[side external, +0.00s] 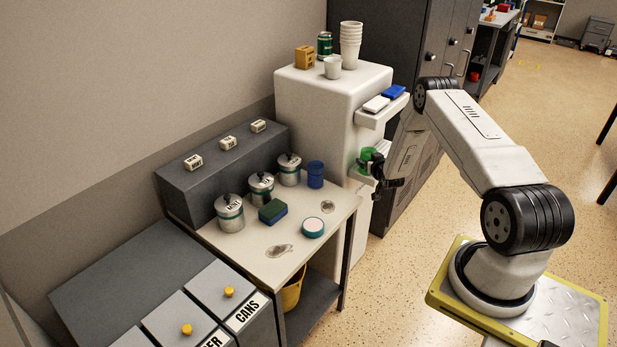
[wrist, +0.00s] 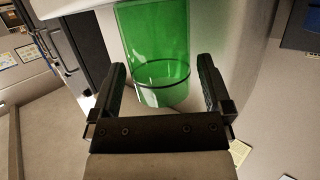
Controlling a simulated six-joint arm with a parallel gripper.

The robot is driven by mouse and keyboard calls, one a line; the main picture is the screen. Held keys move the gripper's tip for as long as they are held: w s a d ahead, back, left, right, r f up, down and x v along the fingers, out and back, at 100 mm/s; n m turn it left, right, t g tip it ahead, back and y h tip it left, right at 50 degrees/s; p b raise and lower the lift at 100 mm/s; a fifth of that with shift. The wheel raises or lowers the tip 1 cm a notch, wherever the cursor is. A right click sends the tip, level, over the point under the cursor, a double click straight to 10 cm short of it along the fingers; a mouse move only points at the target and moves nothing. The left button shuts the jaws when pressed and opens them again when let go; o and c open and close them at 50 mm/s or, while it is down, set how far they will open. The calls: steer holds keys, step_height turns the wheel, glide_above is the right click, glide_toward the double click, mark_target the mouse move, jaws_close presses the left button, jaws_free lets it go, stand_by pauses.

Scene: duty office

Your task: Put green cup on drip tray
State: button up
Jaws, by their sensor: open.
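The green cup (side external: 367,154) is at the front of the white dispenser (side external: 335,100), above or on a pale lower ledge (side external: 354,173) that looks like the drip tray. My gripper partly hides the spot, so I cannot tell whether the cup rests on the ledge. In the wrist view the see-through green cup (wrist: 155,40) stands against the white dispenser body. My gripper (side external: 373,168) is open right at the cup. In the wrist view its two fingers (wrist: 162,82) are spread to either side of the cup's near end, with gaps visible.
An upper dispenser shelf (side external: 370,117) holds a white and a blue block. Stacked cups (side external: 350,45), a single cup (side external: 333,68) and a green can (side external: 325,45) stand on top. The counter (side external: 250,245) at left holds tins, a blue cup and a sponge. Dark lockers (side external: 410,40) stand behind.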

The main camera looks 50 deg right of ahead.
steer(key=v, duration=0.9)
steer(key=shift+s+a, duration=0.2)
steer(key=shift+s, duration=0.05)
steer(key=shift+r, duration=0.15)
stand_by(0.4)
steer(key=w+a+r+n+g+y, duration=0.25)
steer(key=a+r, duration=0.25)
steer(key=a, duration=0.5)
steer(key=w+a+r+n+g+y, duration=0.1)
steer(key=w+a+r+n+y, duration=0.2)
steer(key=a+r, duration=0.5)
steer(key=s+a+r+n+g+y, duration=0.1)
steer(key=s+a+r+g+y, duration=0.1)
steer(key=s+a, duration=0.5)
steer(key=s+a+r+n+g+y, duration=0.1)
steer(key=s+a+r+g+y, duration=0.1)
steer(key=s+a, duration=0.5)
steer(key=a+g, duration=0.1)
steer(key=a, duration=0.4)
steer(key=shift+s+a+r+n, duration=0.15)
steer(key=shift+a+r+n, duration=0.05)
steer(key=shift+r+n, duration=0.2)
